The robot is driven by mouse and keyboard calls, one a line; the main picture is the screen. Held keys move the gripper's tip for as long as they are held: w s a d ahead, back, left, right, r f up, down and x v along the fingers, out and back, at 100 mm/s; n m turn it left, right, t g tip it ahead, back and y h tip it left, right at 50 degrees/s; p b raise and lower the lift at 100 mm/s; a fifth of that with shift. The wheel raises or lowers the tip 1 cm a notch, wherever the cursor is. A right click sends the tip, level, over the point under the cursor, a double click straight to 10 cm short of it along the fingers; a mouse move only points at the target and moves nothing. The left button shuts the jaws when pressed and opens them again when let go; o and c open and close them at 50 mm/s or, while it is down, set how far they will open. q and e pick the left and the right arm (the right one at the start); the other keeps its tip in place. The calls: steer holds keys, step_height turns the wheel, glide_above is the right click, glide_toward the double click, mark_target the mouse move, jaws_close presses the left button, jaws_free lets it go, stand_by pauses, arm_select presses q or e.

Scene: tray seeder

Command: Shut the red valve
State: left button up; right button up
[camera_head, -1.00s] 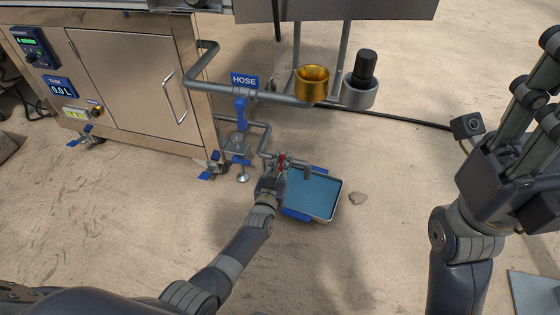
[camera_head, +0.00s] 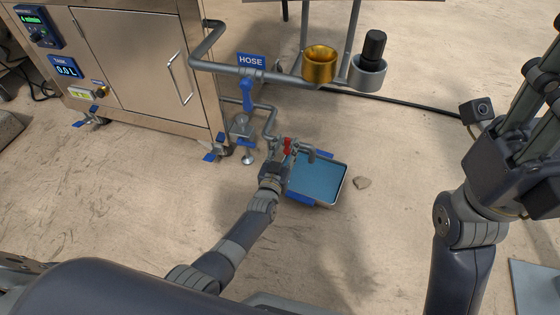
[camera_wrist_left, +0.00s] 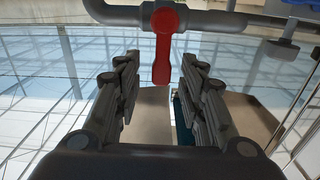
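The red valve (camera_head: 288,146) sits on a grey pipe low beside the metal cabinet. In the left wrist view its red lever (camera_wrist_left: 163,48) stands crosswise to the pipe and points toward my gripper. My left gripper (camera_head: 277,163) is just in front of the valve in the head view. My right gripper (camera_head: 536,92) is raised at the right edge, partly cut off, far from the valve.
A shallow tray (camera_head: 342,188) of blue liquid lies under the pipe outlet. A blue valve handle (camera_head: 246,95) hangs below the HOSE sign (camera_head: 251,61). A gold cup (camera_head: 319,65) and a grey cup (camera_head: 368,76) stand above.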

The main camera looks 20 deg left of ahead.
arm_select(q)
steer(key=s, duration=1.1)
steer(key=shift+a, duration=0.2)
steer(key=shift+s, duration=0.1)
